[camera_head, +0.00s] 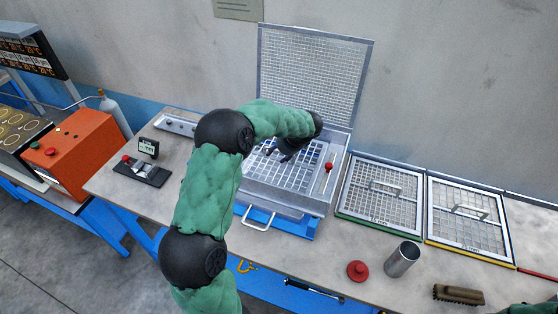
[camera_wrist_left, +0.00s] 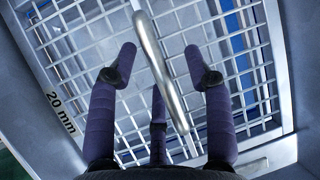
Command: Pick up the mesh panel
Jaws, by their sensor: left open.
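A mesh panel (camera_head: 283,176) with a coarse metal grid lies in the open sieve box (camera_head: 268,203) at the middle of the table. In the left wrist view the mesh panel (camera_wrist_left: 80,62) has a frame marked "20 mm" and a shiny bar handle (camera_wrist_left: 162,75). My left gripper (camera_head: 286,153) is over the panel, pointing down. In the left wrist view its dark fingers (camera_wrist_left: 160,60) are spread open, with the handle passing between them. I cannot tell whether any finger touches it. My arm hides part of the box in the head view. My right gripper is not in view.
A mesh lid (camera_head: 312,75) stands raised behind the box. Two framed mesh panels with handles, one green-edged (camera_head: 381,197) and one yellow-edged (camera_head: 466,216), lie to the right. A metal cup (camera_head: 402,260), red knob (camera_head: 358,270) and brush (camera_head: 458,294) are near the front edge.

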